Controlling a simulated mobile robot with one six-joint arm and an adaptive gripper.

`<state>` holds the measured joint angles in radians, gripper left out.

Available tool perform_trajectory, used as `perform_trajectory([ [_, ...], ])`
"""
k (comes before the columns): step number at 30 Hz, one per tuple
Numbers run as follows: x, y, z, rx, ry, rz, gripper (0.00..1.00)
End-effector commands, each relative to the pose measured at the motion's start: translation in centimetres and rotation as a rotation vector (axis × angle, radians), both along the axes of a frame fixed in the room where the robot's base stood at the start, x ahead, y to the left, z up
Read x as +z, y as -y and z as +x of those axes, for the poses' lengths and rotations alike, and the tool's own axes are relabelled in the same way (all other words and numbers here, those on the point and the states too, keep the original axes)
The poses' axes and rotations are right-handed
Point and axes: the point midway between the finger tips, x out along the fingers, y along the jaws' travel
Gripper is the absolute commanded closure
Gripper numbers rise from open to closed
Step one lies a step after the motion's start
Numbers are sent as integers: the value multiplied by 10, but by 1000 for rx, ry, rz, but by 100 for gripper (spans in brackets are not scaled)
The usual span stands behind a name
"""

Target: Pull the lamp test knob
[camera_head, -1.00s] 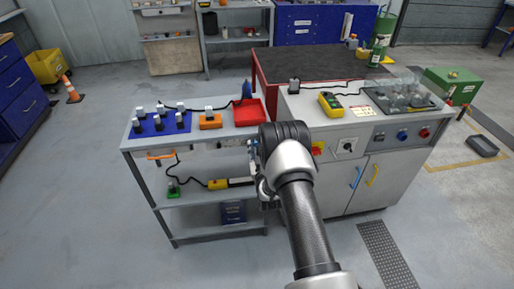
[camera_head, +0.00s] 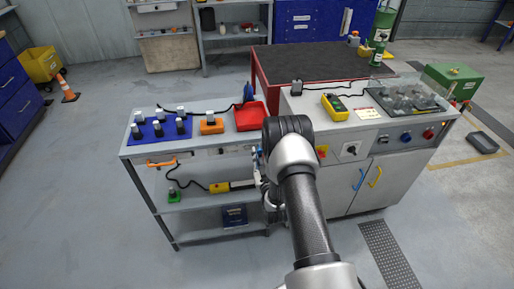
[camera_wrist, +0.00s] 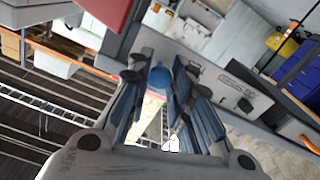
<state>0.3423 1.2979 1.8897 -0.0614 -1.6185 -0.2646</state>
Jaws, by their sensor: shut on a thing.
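The blue round knob (camera_wrist: 160,78) shows in the wrist view, on a pale panel (camera_wrist: 222,78) with dark lettering too blurred to read. My gripper (camera_wrist: 161,84) has its blue-padded fingers on both sides of the knob and is shut on it. The inner contact is partly hidden by the fingers. In the head view my arm reaches to the front, right end of the grey shelf bench (camera_head: 190,147); my gripper there is mostly hidden behind my own wrist, and the knob cannot be made out.
A red tray (camera_head: 250,122), an orange block (camera_head: 211,127) and a blue mat (camera_head: 150,134) with several knobs lie on the bench top. A grey cabinet (camera_head: 345,178) stands close on the right. Floor left of the bench is clear.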

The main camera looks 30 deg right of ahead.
Motion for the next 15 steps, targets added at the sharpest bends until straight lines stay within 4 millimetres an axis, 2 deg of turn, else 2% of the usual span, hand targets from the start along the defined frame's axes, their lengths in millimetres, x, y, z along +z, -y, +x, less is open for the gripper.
perform_trajectory([
  [7, -3, -1, -1, 1, -4, 1, 100],
  [8, -3, -1, -1, 1, -4, 1, 78],
  [15, -2, -1, 0, 1, -3, 1, 62],
])
